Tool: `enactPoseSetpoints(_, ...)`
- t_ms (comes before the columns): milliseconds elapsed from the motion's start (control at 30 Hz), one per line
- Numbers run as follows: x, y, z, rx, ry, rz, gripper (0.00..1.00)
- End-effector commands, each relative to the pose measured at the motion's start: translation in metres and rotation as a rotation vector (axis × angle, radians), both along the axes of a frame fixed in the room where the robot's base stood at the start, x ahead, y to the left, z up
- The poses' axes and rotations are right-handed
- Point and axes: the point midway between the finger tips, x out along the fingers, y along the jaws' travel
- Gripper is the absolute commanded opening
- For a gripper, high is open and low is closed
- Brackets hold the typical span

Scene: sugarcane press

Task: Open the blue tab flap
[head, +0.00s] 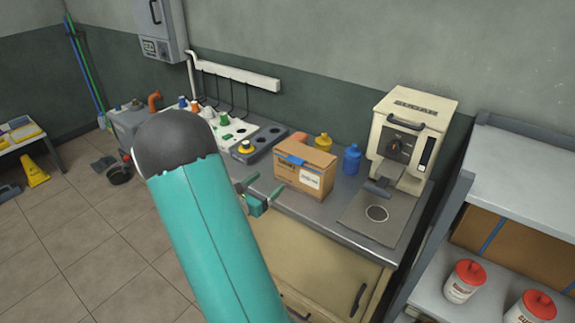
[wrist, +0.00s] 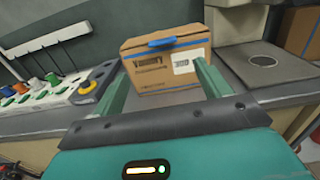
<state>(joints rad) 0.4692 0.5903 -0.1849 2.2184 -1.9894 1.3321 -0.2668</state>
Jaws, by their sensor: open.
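A brown cardboard box (head: 304,170) with a white label stands on the counter, upright and closed. A blue tab (head: 290,159) lies along the edge of its top flap. In the wrist view the box (wrist: 165,75) is straight ahead, with the blue tab (wrist: 177,42) at its upper front edge. My gripper (head: 262,190) is at the counter's front edge, to the left of and in front of the box. In the wrist view its two fingers are spread wide, with nothing held between them. The fingertips appear short of the tab and below it.
A cream press machine (head: 408,140) stands right of the box, with a grey mat (head: 362,228) before it. A panel with coloured knobs (head: 225,132) is to the left. A shelf (head: 520,170) stands at the right.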

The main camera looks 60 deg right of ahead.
Motion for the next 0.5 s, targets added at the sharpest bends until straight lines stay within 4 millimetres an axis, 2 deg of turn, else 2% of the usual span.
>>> enactPoseSetpoints(500,-0.020,-0.097,0.000,-0.001,-0.001,-0.009,0.76)
